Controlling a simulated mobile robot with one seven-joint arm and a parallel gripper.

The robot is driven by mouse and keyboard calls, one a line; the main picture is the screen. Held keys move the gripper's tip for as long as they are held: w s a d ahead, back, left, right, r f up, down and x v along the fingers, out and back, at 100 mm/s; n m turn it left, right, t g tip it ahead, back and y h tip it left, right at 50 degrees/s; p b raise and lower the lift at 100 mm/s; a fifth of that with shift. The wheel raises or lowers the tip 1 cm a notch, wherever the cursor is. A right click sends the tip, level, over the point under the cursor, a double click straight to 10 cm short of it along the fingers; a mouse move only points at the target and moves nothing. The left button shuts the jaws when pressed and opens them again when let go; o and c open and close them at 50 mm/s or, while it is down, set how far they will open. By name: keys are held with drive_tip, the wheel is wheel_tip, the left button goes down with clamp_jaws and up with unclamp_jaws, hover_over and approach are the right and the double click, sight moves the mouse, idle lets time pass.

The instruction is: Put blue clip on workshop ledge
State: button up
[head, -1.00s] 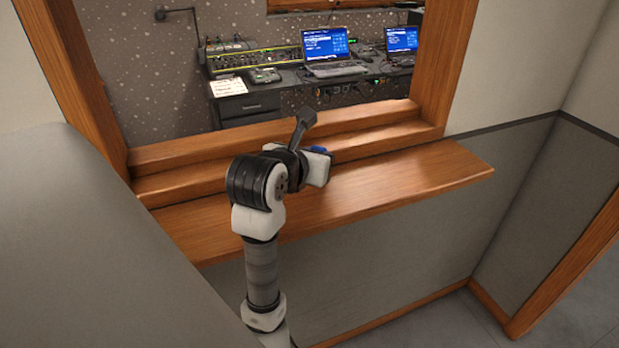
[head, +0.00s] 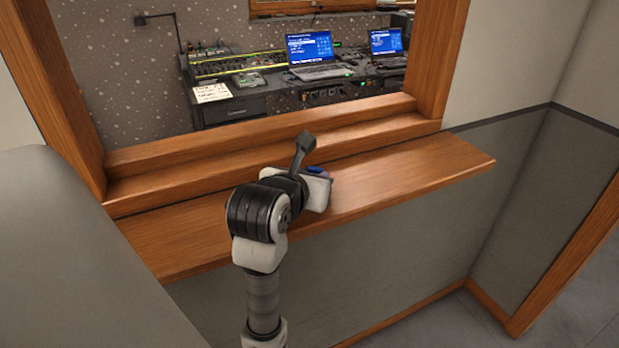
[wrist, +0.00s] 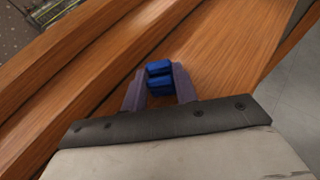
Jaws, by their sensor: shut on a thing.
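The blue clip (wrist: 159,77) is between the two fingers of my gripper (wrist: 160,90) in the wrist view. My gripper is shut on it. In the head view only a small blue part of the clip (head: 315,169) shows past my gripper (head: 322,178). The wooden workshop ledge (head: 400,188) runs below the window opening, and my gripper is over its middle part. The ledge (wrist: 225,50) also lies behind the clip in the wrist view. I cannot tell whether the clip touches the ledge.
The stepped wooden window sill (head: 180,182) rises behind the ledge. Beyond the opening are a desk with two laptops (head: 312,55) and a fader console (head: 225,62). The ledge is bare to the left and right of my gripper. A grey wall (head: 400,250) drops below it.

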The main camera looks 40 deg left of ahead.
drive_tip(key=shift+f, duration=0.2)
drive_tip(key=o, duration=0.9)
drive_tip(key=shift+o, duration=0.2)
